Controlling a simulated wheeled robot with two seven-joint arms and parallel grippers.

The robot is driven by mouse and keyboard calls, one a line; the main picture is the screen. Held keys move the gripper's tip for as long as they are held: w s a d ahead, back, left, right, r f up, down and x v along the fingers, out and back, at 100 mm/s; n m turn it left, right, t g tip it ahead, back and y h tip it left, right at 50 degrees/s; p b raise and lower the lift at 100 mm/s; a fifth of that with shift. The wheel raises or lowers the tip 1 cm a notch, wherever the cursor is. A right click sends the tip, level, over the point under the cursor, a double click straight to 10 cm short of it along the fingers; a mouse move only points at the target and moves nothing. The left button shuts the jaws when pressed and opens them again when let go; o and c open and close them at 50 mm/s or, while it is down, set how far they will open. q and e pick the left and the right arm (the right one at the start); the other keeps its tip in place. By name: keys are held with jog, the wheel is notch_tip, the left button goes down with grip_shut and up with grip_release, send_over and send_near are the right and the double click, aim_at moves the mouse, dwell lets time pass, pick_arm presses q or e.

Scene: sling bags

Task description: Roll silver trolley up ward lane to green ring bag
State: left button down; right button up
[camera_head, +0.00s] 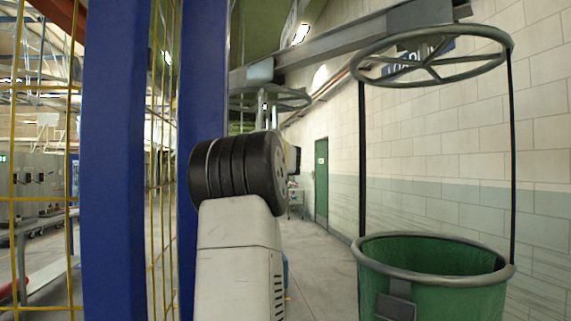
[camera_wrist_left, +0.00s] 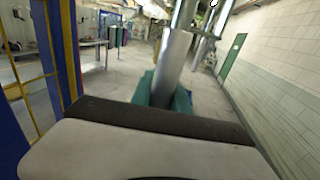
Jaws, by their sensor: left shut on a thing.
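A silver post (camera_wrist_left: 174,62), which I take to be part of the silver trolley, rises through the middle of the left wrist view. My left gripper (camera_wrist_left: 163,95) is shut on its lower part, with green finger parts on both sides. In the head view my arm hides this gripper and most of the trolley; a wheel-like ring (camera_head: 268,98) under the overhead rail shows above the arm. The green ring bag (camera_head: 430,288) hangs at the right in the head view, open at the top, below its spoked ring (camera_head: 432,58). My right gripper is out of view.
An overhead rail (camera_head: 340,40) runs along the tiled wall (camera_head: 460,150) at the right. A blue post (camera_head: 120,160) and yellow mesh fence stand close at the left. A green door (camera_head: 321,183) is farther down the wall. Grey floor (camera_head: 318,262) lies open beyond.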

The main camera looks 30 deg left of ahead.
pick_arm(q)
jog(key=s+d, duration=0.3)
jog(key=d, duration=0.8)
jog(key=s+d, duration=0.3)
jog(key=d, duration=0.9)
jog(key=shift+d, duration=0.2)
jog(key=shift+d, duration=0.15)
jog(key=c, duration=1.3)
grip_release()
jog(key=shift+d, duration=0.15)
jog(key=shift+o, duration=0.2)
jog(key=shift+s, duration=0.15)
jog(key=v, duration=0.7)
jog(key=shift+s+d, duration=0.2)
